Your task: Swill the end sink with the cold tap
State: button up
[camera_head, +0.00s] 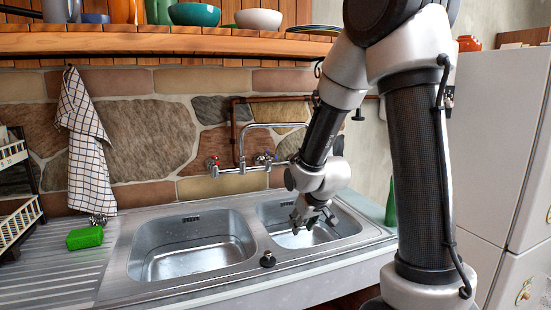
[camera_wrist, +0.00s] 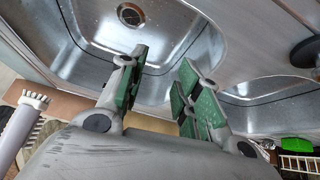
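The steel sink unit has two basins. The right, end basin (camera_head: 345,222) lies partly behind my gripper; its drain shows in the wrist view (camera_wrist: 131,14). The wall tap (camera_head: 243,150) has a red-marked handle (camera_head: 213,163) on the left and a blue-marked, cold handle (camera_head: 263,158) on the right. Its spout reaches rightward toward my arm, where its outlet is hard to make out. I see no water stream. My gripper (camera_head: 312,222) hangs low over the end basin. In the wrist view its green-padded fingers (camera_wrist: 165,90) are apart with nothing between them.
The left basin (camera_head: 190,248) is empty. A black knob (camera_head: 267,259) stands on the front rim. A green sponge (camera_head: 85,237) sits on the drainboard, below a hanging checked towel (camera_head: 84,140). A green bottle (camera_head: 390,205) stands at right. A wooden shelf (camera_head: 170,42) runs above.

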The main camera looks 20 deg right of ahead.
jog(key=w+r+t, duration=0.2)
jog(key=w+t, duration=0.3)
jog(key=w, duration=0.4)
jog(key=n+t, duration=0.1)
jog(key=t, duration=0.5)
send_near(277, 157)
jog(key=w, duration=1.1)
jog(key=shift+w+a+f, duration=0.1)
jog(key=shift+f, duration=0.1)
jog(key=shift+c, duration=0.2)
grip_shut()
